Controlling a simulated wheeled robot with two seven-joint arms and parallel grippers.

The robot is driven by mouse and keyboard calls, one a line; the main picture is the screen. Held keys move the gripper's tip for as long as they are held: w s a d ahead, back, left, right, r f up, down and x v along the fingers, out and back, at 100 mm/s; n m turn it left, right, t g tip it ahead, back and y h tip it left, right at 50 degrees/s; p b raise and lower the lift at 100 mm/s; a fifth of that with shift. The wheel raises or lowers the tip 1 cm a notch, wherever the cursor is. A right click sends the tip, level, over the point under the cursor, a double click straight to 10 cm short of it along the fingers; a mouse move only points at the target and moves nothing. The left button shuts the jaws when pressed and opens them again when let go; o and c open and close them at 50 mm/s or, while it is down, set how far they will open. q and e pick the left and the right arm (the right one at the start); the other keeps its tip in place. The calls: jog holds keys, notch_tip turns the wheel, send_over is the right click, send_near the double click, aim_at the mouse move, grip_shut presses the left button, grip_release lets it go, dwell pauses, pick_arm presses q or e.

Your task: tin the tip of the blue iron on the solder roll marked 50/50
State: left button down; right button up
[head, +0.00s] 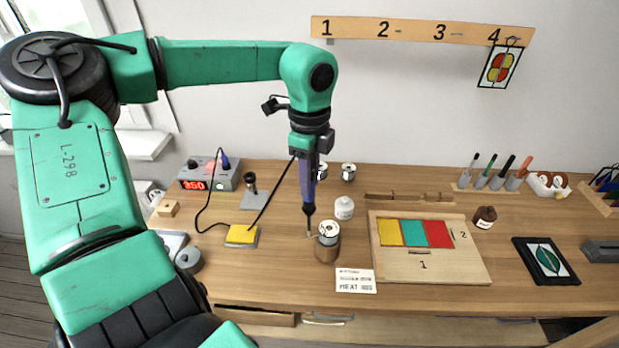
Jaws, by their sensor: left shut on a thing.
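My left gripper (310,145) is shut on the blue iron (307,182), which points almost straight down. The iron's dark tip is close to the left side of a solder roll (328,242) standing on the table. I cannot tell whether the tip touches the roll. Two more solder rolls stand farther back, one at the right (349,172) and one partly hidden behind the iron (321,171). The marks on the rolls are too small to read. My right gripper is not in view.
A station (210,175) reading 350, an iron stand (253,192) and a yellow sponge (241,236) stand at left. The iron's black cord loops there. A white bottle (344,208) stands close behind the near roll. A card (356,281) and wooden board (430,263) lie nearby.

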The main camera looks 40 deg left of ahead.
pick_arm(q)
jog(key=shift+f+b, duration=0.35)
jog(key=shift+f, duration=0.05)
jog(key=shift+b, duration=0.3)
dwell(1.1)
dwell(1.1)
jog(key=shift+r+p, duration=1.7)
jog(key=shift+r, duration=1.35)
jog(key=shift+f, duration=0.1)
